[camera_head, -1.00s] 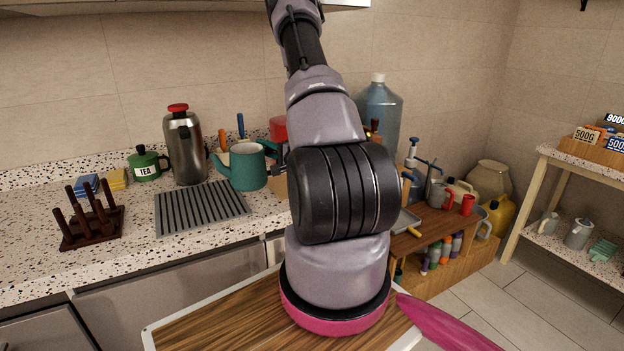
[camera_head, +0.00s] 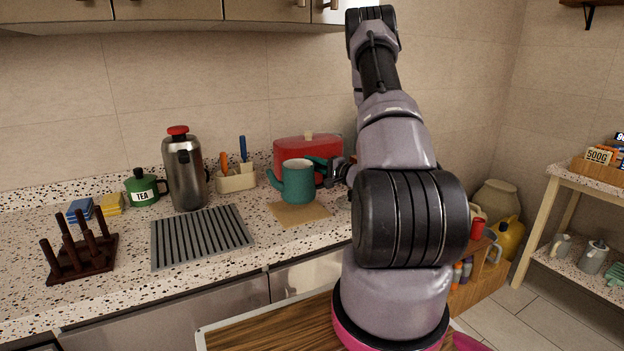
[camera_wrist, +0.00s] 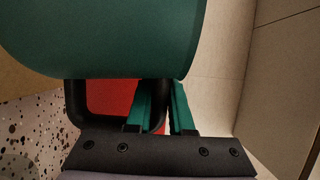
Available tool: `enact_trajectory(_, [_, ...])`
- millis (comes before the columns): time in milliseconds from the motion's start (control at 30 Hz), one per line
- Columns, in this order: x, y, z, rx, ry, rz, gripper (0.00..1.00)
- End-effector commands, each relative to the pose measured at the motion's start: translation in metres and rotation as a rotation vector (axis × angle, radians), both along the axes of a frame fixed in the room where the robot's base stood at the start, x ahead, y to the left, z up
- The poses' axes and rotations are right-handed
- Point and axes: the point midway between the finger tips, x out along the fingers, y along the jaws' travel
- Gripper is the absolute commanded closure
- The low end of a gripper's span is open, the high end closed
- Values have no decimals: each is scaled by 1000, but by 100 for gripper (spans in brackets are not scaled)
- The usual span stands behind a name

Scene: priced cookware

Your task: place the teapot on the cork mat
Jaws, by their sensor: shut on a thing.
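The teal teapot (camera_head: 298,183) has a spout on its left and a dark handle on its right. In the head view it is upright over the back part of the tan cork mat (camera_head: 300,216); I cannot tell whether its base touches. My gripper (camera_head: 336,172) is at the handle side, partly hidden by my arm. In the wrist view the teapot (camera_wrist: 110,35) fills the top, and my gripper (camera_wrist: 163,110) is shut on its black handle, with green fingers on both sides of it.
A red bread bin (camera_head: 308,152) stands close behind the teapot. A ridged drain mat (camera_head: 200,238) and dark peg rack (camera_head: 80,258) lie on the counter, with bare counter between.

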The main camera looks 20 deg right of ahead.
Motion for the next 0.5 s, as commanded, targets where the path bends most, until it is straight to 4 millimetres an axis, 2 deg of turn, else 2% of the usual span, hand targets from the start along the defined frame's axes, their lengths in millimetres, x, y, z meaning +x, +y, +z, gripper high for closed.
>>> enact_trajectory(300, [0, 0, -37, 3, -1, 0, 100])
enact_trajectory(500, [1, 0, -42, 0, -3, 0, 100])
